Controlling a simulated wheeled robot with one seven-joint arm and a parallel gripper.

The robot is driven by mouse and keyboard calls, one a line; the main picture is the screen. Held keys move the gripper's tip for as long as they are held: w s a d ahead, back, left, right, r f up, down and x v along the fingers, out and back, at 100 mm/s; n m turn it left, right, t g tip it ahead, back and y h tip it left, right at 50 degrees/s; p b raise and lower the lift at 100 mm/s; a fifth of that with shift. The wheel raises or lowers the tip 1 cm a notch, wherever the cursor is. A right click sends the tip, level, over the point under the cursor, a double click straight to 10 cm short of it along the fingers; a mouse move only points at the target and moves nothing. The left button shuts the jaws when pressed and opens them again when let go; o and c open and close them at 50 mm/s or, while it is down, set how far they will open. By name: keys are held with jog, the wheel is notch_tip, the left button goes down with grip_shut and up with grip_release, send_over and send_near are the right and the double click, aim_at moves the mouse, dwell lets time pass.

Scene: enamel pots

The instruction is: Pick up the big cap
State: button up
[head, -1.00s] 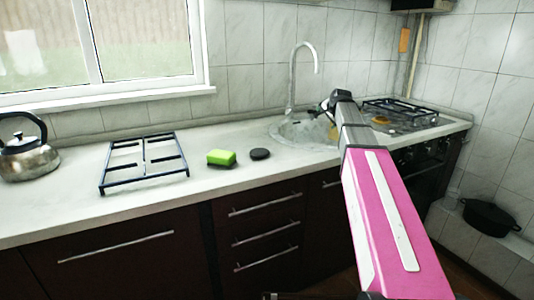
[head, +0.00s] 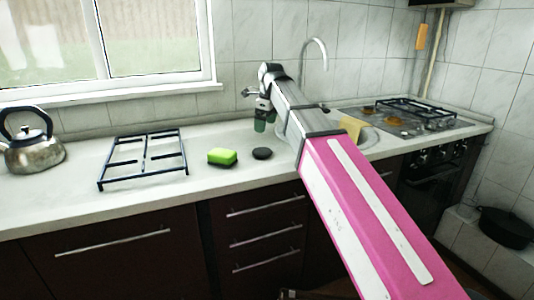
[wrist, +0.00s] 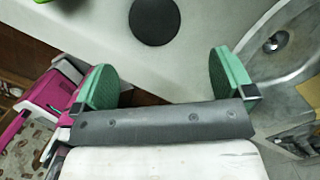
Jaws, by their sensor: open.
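The big cap, a flat black disc (head: 262,153), lies on the counter just right of the green sponge. In the wrist view the round black cap (wrist: 154,22) is at the top middle, cut slightly by the frame edge. My gripper (head: 260,122) is above the counter behind the cap in the head view. In the wrist view my gripper (wrist: 165,80) has its two green pads wide apart, with nothing between them. The cap lies beyond the fingertips, roughly in line with the gap, not touched.
A green sponge (head: 222,157) sits left of the cap. A black grate (head: 143,158) and a metal kettle (head: 34,152) stand farther left. The sink (wrist: 285,75) is on the right, partly hidden by my arm in the head view. A stove (head: 405,118) is beyond it.

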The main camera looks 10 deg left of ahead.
send_over(262, 151)
jog(key=f, duration=0.5)
jog(key=shift+w+d+f, duration=0.2)
jog(key=shift+f, duration=0.05)
notch_tip(262, 151, down, 4)
jog(key=shift+s+f, duration=0.1)
jog(key=shift+s, duration=0.05)
jog(key=shift+a+f, duration=0.15)
jog(key=shift+f, duration=0.35)
jog(key=c, duration=0.8)
